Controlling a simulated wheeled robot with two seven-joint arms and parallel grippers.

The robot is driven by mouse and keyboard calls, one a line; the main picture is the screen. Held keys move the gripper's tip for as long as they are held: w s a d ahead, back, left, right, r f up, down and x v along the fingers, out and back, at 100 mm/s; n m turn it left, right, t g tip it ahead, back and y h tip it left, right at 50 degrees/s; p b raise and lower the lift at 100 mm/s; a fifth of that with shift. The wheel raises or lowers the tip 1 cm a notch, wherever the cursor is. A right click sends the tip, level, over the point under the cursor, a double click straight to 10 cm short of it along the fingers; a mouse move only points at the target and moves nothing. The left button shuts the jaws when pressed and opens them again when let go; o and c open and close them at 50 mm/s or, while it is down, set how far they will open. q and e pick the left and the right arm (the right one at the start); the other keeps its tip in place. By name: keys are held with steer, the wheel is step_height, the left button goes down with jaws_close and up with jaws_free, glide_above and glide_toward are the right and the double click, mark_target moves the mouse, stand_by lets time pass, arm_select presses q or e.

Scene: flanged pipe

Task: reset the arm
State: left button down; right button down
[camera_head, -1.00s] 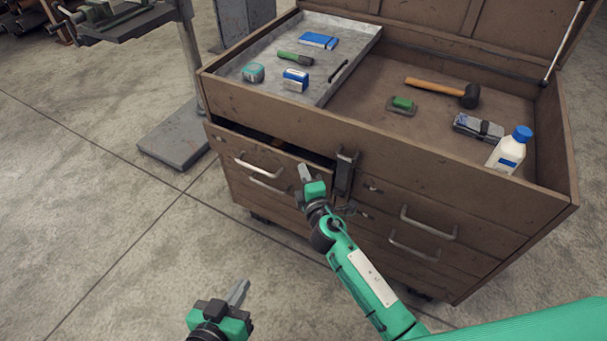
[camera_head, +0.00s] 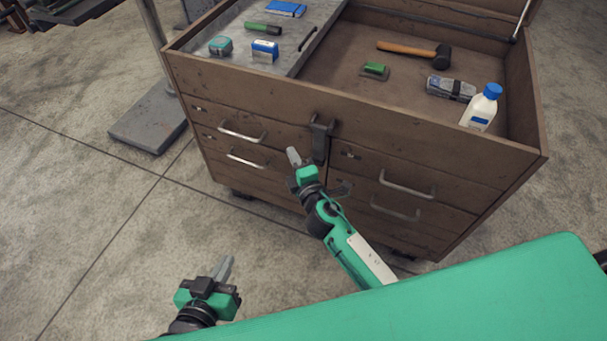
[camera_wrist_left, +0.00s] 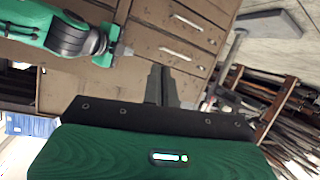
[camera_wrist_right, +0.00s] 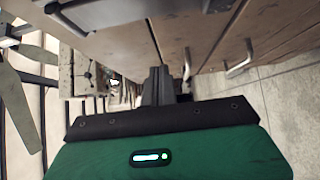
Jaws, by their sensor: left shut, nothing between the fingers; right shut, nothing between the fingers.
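My left gripper (camera_head: 226,266) is shut and empty over the floor in front of the brown tool chest (camera_head: 225,90). Its closed fingers (camera_wrist_left: 161,86) show in the left wrist view, apart from the chest. My right gripper (camera_head: 293,156) is shut and empty in front of the chest's drawer fronts, near the dark latch (camera_head: 321,138). Its fingers (camera_wrist_right: 157,87) show together in the right wrist view; I cannot tell how far they are from the chest front. The drawers look flush, with metal handles such as the upper left one (camera_head: 242,135).
The open chest top holds a mallet (camera_head: 415,50), a white bottle (camera_head: 481,108), a green-handled block (camera_head: 375,70) and a grey tool (camera_head: 451,88). A grey tray (camera_head: 290,62) holds small items. A stand base (camera_head: 148,128) is left of the chest.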

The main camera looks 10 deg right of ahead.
arm_select(q)
steer(key=shift+d+f, duration=0.15)
steer(key=shift+d, duration=0.4)
arm_select(e)
steer(key=s+d, duration=0.1)
steer(key=s, duration=0.6)
steer(key=shift+s+d, duration=0.1)
